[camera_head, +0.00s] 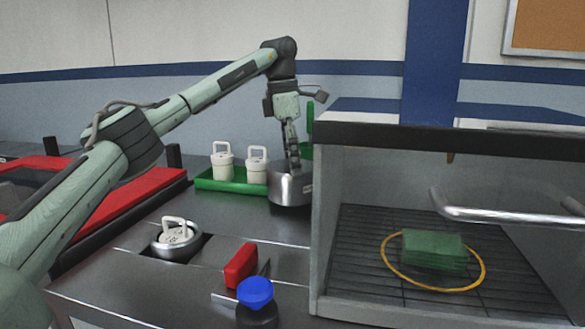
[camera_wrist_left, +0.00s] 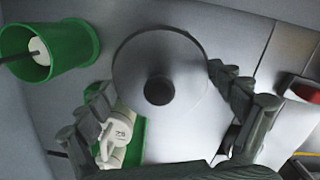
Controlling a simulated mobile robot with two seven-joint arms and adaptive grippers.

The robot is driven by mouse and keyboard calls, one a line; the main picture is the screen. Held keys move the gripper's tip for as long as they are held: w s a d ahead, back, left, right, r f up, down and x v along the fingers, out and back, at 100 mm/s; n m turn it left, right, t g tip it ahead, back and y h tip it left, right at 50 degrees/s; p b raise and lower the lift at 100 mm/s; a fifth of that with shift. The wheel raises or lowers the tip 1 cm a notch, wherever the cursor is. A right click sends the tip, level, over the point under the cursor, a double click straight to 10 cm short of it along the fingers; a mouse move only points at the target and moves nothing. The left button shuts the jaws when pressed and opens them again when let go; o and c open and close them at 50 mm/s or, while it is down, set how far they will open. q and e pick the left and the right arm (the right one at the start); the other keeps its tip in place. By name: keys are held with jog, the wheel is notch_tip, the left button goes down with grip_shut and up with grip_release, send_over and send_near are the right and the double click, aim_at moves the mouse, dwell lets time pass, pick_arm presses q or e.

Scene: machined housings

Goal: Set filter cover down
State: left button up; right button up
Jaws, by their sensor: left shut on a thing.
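The filter cover (camera_head: 291,188) looks like a wide, steel, round part at the back of the counter, just left of the glass-fronted cabinet. In the left wrist view its round top (camera_wrist_left: 185,62) with a dark centre knob fills the middle. A white filter with a handle (camera_head: 174,233) sits in a round metal housing (camera_head: 160,252) in the front counter. My right gripper is not in view.
A green tray (camera_head: 210,184) with two white handled filters stands close left of the cover. A green cup (camera_wrist_left: 80,50) is near it. The cabinet (camera_head: 318,240) rises close on the right. A red block (camera_head: 241,265) and blue knob (camera_head: 255,292) stand at the front.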

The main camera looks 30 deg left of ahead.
pick_arm(q)
jog(key=shift+f, duration=0.8)
jog(key=shift+f, duration=0.1)
jog(key=o, duration=1.2)
jog(key=r, duration=0.8)
jog(key=s+a+r, duration=0.1)
jog(key=r, duration=0.3)
jog(key=shift+a, duration=0.1)
